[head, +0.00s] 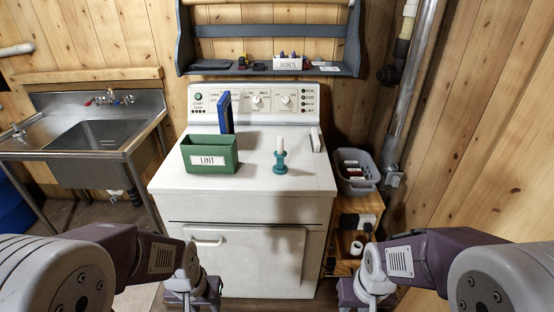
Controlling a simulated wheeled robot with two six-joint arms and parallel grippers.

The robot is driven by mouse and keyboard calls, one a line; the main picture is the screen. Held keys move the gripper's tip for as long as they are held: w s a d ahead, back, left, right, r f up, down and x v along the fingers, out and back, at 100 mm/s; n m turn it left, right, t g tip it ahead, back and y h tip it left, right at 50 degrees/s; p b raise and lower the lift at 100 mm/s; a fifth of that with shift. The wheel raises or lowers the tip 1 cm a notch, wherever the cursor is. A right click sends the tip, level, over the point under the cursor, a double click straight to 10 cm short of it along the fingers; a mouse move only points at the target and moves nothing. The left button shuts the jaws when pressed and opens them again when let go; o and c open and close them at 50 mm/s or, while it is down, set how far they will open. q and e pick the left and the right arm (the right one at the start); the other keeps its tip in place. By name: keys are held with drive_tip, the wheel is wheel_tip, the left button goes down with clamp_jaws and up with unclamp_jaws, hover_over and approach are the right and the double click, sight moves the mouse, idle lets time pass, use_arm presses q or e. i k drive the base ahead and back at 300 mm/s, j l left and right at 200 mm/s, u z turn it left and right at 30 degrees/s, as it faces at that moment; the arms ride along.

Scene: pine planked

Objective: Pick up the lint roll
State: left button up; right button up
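A small upright item with a teal body and a white top (280,155) stands on the white dryer's top, right of centre; it looks like the lint roll, but I cannot be certain. A green open box labelled LINT (209,168) stands to its left, apart from it. My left gripper (193,292) is low in front of the dryer, well below and left of the upright item, and partly cut off by the bottom edge. My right gripper (366,296) is low at the right, also cut off. The fingers of both are too hidden to read.
A blue flat panel (225,112) stands upright behind the green box. The white dryer (310,178) has a control panel at its back. A grey basket (356,185) sits to its right, a metal sink (90,135) to its left. A blue-grey shelf (225,73) hangs above.

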sight(357, 247)
drive_tip(key=z, duration=0.9)
